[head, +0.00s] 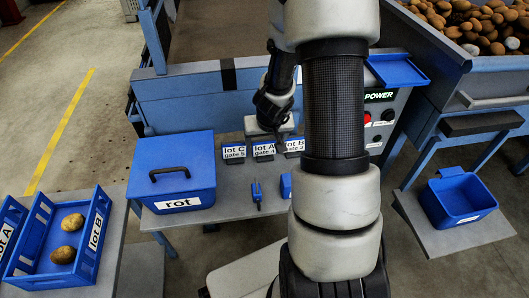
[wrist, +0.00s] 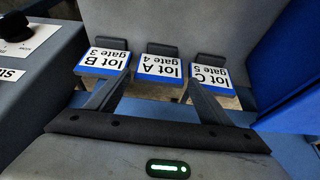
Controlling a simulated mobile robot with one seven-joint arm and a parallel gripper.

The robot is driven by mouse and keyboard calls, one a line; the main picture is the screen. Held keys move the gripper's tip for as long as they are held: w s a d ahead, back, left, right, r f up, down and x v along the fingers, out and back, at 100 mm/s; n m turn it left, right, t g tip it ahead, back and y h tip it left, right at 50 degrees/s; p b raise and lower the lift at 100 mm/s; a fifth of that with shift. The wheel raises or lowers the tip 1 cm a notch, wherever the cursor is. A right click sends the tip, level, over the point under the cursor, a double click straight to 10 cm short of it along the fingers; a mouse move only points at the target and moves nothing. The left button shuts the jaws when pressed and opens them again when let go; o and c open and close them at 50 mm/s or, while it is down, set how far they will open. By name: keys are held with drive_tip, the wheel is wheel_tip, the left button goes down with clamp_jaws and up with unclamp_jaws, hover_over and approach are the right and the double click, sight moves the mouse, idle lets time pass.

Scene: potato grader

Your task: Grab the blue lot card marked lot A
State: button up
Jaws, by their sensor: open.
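The blue lot card marked lot A, gate 4 (head: 263,150), stands on the grey table between the lot C card (head: 233,153) and the lot B card (head: 294,146). In the wrist view the lot A card (wrist: 160,67) shows upside down in the middle, with the lot B card (wrist: 103,62) to its left and the lot C card (wrist: 210,77) to its right. My gripper (wrist: 160,82) is open and empty, its two fingers apart on either side of the lot A card's picture position. Whether they touch it cannot be told. My arm hides part of the table in the head view.
A blue rot box (head: 180,174) with a handled lid stands left of the cards. Small blue tools (head: 257,194) lie in front. A control panel with POWER label (head: 379,97) is at right. A blue crate with two potatoes (head: 46,268) sits at lower left.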

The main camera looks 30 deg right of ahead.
sight(265, 146)
drive_tip(key=x, duration=0.2)
drive_tip(key=b+x, duration=0.1)
drive_tip(key=x, duration=0.1)
drive_tip(key=shift+s+f, duration=0.15)
drive_tip(key=shift+s, duration=0.05)
drive_tip(key=c, duration=0.8)
